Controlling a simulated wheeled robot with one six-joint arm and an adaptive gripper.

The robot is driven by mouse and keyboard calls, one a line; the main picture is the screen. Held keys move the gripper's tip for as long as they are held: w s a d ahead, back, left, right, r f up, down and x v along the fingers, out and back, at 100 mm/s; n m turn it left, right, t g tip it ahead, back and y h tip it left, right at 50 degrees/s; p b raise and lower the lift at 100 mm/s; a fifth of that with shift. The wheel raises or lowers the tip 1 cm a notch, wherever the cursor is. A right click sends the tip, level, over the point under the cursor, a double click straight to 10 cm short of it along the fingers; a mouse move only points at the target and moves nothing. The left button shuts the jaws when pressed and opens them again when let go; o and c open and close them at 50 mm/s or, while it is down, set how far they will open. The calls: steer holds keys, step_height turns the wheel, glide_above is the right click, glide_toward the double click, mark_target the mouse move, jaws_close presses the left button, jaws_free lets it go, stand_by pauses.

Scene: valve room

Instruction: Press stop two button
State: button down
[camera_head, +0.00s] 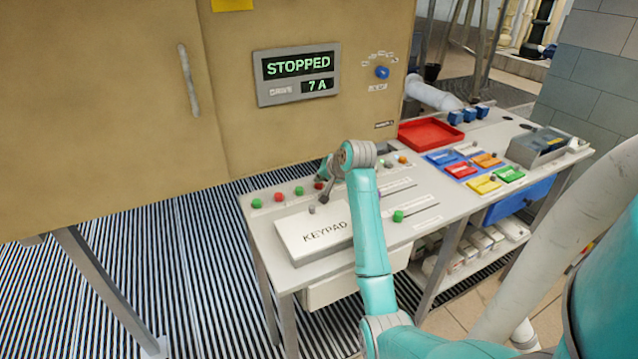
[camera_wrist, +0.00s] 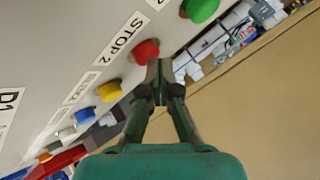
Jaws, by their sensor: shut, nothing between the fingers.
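The stop two button is a red round button (camera_wrist: 146,50) beside the printed STOP 2 label (camera_wrist: 120,38) in the wrist view. My gripper (camera_wrist: 159,80) is shut and empty, with its fingertips at the lower right edge of that button in the picture. I cannot tell whether they touch it. In the head view, a red button (camera_head: 319,185) in the row near my wrist looks like the same one. The fingertips are not clear there, and my arm covers part of the row.
A green button (camera_wrist: 201,8) and a yellow button (camera_wrist: 109,91) flank the red one. The keypad box (camera_head: 310,236) stands in front of the row. A wall display (camera_head: 298,73) reads STOPPED, 7 A.

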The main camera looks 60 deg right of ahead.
mark_target(320, 185)
stand_by(0.4)
steer(key=shift+r, duration=0.85)
steer(key=shift+r, duration=2.5)
